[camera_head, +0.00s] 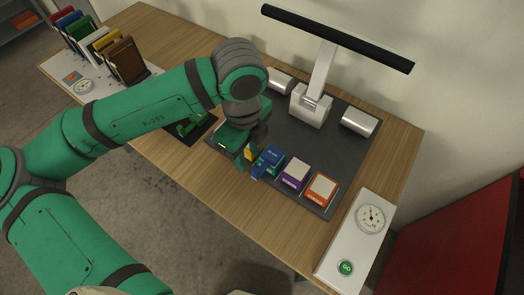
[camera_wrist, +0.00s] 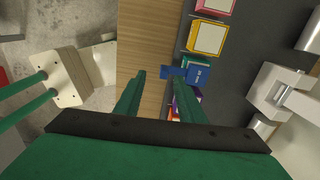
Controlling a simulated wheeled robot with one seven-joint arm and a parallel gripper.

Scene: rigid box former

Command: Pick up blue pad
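The blue pad (camera_head: 270,160) lies near the front edge of the dark mat, in a row of coloured pads. In the wrist view the blue pad (camera_wrist: 198,75) has a small blue tab pointing left, towards the fingertips. My gripper (camera_wrist: 155,77) is open, its two green fingers apart with wood tabletop showing between them. The right fingertip is close to the blue tab; I cannot tell whether they touch. In the head view my gripper (camera_head: 252,152) is just left of the blue pad and partly hides the neighbouring pads.
A yellow pad (camera_wrist: 208,37) and pink pad (camera_wrist: 214,6) lie on one side; purple (camera_head: 295,174) and orange (camera_head: 321,189) pads on the other. A white post with a black bar (camera_head: 335,38) stands behind, between metal cylinders. A gauge panel (camera_head: 357,240) is at right.

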